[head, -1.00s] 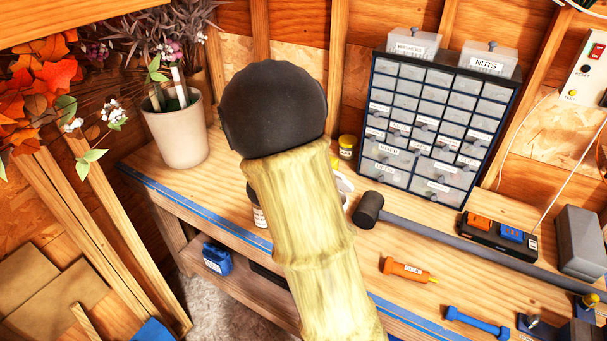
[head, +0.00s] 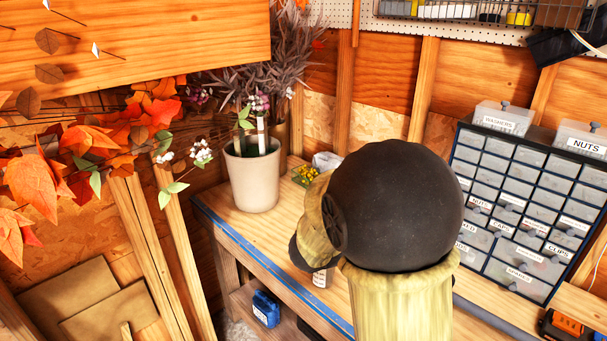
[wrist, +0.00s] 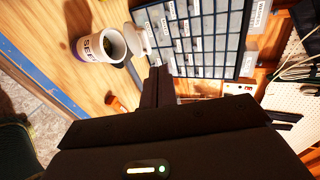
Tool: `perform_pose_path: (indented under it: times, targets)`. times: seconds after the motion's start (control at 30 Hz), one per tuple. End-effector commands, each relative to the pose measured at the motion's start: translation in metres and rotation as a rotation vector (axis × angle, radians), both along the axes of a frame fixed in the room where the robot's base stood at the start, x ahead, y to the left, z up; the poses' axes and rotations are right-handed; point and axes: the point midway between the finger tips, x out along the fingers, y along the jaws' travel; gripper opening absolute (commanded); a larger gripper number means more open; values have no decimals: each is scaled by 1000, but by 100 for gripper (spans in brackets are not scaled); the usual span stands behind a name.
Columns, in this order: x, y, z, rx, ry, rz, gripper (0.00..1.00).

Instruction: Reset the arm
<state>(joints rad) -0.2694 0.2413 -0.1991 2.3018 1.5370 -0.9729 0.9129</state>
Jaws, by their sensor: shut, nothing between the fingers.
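My arm, with its dark round joint and yellowish, bamboo-like sleeve, fills the middle and lower right of the head view. My gripper is hidden there behind the arm. In the wrist view my gripper (wrist: 158,74) shows as dark fingers, closed together and empty. The fingers point over the workbench (wrist: 62,30) toward the drawer cabinet (wrist: 205,40). A white pot with a label starting "SEE" (wrist: 88,46) stands left of the fingers, apart from them.
In the head view a potted plant (head: 251,178) stands on the bench's left end. The drawer cabinet (head: 520,200) with labelled bins on top is at the right. Orange leaves (head: 100,140) hang at the left. A blue container (head: 265,309) sits below the bench top.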

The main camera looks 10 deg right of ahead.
Motion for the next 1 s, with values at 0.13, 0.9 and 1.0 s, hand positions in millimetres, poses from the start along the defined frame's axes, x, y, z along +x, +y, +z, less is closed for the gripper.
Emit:
perform_pose_path:
  times: [0.13,0.9,1.0]
  targets:
    - [6,4,-4,-2,28,69,0]
    - [-57,145,-123,-429,1007,1764,0]
    - [-91,145,-139,-510,1172,1962,0]
